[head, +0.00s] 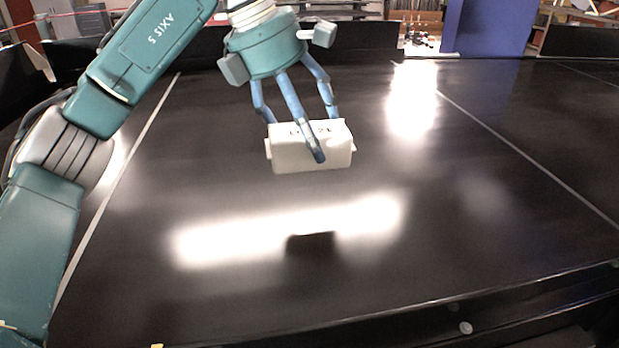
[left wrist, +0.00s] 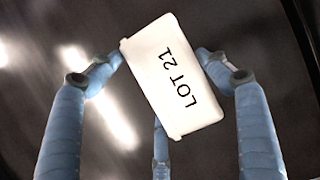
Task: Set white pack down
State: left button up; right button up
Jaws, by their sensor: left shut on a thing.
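The white pack (head: 300,152) is a small white box held in the air above the black conveyor belt (head: 480,230). Its reflection shows on the belt below it, with a gap between. My left gripper (head: 305,125) comes from above with blue fingers shut around the pack. In the left wrist view the pack (left wrist: 172,80) shows "LOT 21" on its face and sits tilted between the fingers of my left gripper (left wrist: 165,85). The pack's underside is hidden. My right gripper is in neither view.
The belt is bare and glossy, with bright light reflections and pale lines along its left and right. A dark raised wall (head: 350,40) stands along the back. A dark rail (head: 430,320) runs along the front edge. A blue panel (head: 487,27) stands behind.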

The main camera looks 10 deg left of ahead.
aim_at(309, 160)
pick_arm(q)
notch_tip(309, 160, down, 5)
jog(key=shift+w+f+p, duration=0.1)
jog(key=shift+p, duration=0.3)
jog(key=shift+f, duration=0.8)
notch_tip(309, 160, down, 3)
jog(key=shift+r+p, duration=0.1)
jog(key=shift+p, duration=0.45)
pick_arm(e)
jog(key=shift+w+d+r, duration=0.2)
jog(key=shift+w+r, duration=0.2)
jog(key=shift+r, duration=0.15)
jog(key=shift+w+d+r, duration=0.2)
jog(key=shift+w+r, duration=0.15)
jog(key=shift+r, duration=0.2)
pick_arm(q)
jog(key=o, duration=1.3)
jog(key=shift+c, duration=0.2)
jog(key=o, duration=0.3)
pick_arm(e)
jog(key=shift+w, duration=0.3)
pick_arm(q)
jog(key=shift+o, duration=0.2)
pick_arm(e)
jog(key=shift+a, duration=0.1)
